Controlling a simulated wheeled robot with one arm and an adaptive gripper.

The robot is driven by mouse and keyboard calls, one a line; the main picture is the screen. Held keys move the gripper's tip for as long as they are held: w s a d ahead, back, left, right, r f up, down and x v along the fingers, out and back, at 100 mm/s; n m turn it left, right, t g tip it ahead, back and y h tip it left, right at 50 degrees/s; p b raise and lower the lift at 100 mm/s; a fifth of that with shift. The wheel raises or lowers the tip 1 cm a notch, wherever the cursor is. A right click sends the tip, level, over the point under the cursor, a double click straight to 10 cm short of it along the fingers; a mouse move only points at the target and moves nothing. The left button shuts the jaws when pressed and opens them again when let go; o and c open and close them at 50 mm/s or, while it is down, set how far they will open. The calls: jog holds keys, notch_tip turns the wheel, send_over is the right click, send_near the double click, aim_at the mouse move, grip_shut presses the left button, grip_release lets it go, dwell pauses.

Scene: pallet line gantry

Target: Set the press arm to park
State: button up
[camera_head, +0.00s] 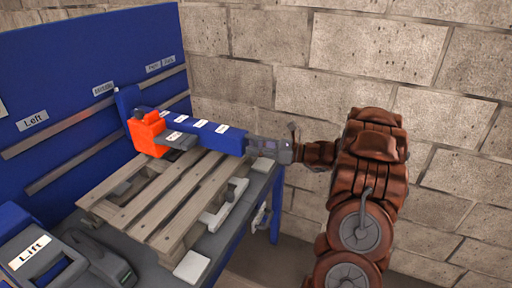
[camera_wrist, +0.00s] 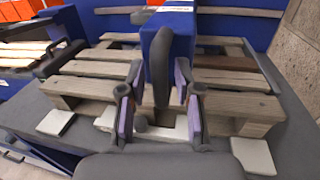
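The press arm (camera_head: 208,131) is a long blue beam with white labels, reaching over the wooden pallet towards my gripper. An orange block (camera_head: 148,132) sits near its far left end. In the wrist view the beam's blue end (camera_wrist: 180,38) faces me, with an upright dark grey handle (camera_wrist: 159,66) on it. My gripper (camera_wrist: 160,112) is open, its fingers on either side of the handle's lower part, with gaps showing. The gripper (camera_head: 272,150) also shows at the beam's near end; contact there cannot be told.
A blue back panel (camera_head: 90,45) carries rails and labels, "Left" (camera_head: 33,121) at left and a small pair (camera_head: 160,64) at right. The slatted pallet (camera_head: 130,212) lies on the grey table. A "Lift" box (camera_head: 30,252) stands front left. A block wall (camera_head: 370,50) is behind.

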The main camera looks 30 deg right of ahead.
grip_shut()
dwell(0.5)
